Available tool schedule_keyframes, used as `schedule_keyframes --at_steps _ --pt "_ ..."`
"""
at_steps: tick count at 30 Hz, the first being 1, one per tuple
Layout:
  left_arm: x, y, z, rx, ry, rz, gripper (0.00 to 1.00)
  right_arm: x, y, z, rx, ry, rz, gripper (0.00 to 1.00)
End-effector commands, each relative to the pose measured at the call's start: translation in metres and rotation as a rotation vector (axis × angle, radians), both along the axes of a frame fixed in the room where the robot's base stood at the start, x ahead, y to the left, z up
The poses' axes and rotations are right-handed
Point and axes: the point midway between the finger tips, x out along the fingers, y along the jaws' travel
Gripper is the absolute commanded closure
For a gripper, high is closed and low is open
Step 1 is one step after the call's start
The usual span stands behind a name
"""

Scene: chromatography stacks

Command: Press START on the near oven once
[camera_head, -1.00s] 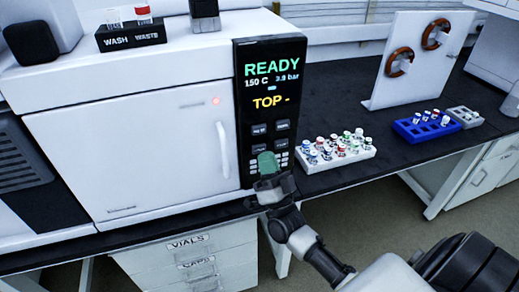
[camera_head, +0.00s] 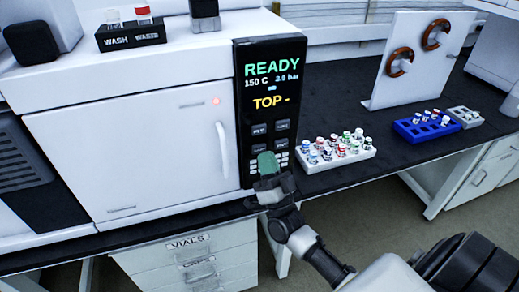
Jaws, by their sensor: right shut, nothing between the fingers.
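The near oven (camera_head: 130,150) is a large white box with a door and a vertical handle. Its black control panel (camera_head: 270,120) reads READY, 150 C, 3.9 bar and TOP -. Four larger dark buttons sit below the display, with rows of small pale keys under them; the labels are too small to read surely. My right gripper (camera_head: 267,164) is shut and empty, its greenish tip in front of the lower part of the panel, just below the larger buttons. It hides some small keys. I cannot tell whether it touches the panel. My left gripper is not in view.
A white vial rack (camera_head: 345,168) stands on the dark bench just right of the panel. A blue rack (camera_head: 409,134) and a white board (camera_head: 385,85) with copper coils stand further right. A WASH/WASTE holder (camera_head: 130,38) sits on the oven. Drawers (camera_head: 190,264) are below.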

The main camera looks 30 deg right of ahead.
Motion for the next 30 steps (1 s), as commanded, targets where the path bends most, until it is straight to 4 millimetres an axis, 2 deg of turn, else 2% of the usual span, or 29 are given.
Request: schedule_keyframes --at_steps 30 --pt "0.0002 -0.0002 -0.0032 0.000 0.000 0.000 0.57 0.0086 -0.0021 0.0002 0.000 0.000 0.000 1.00"
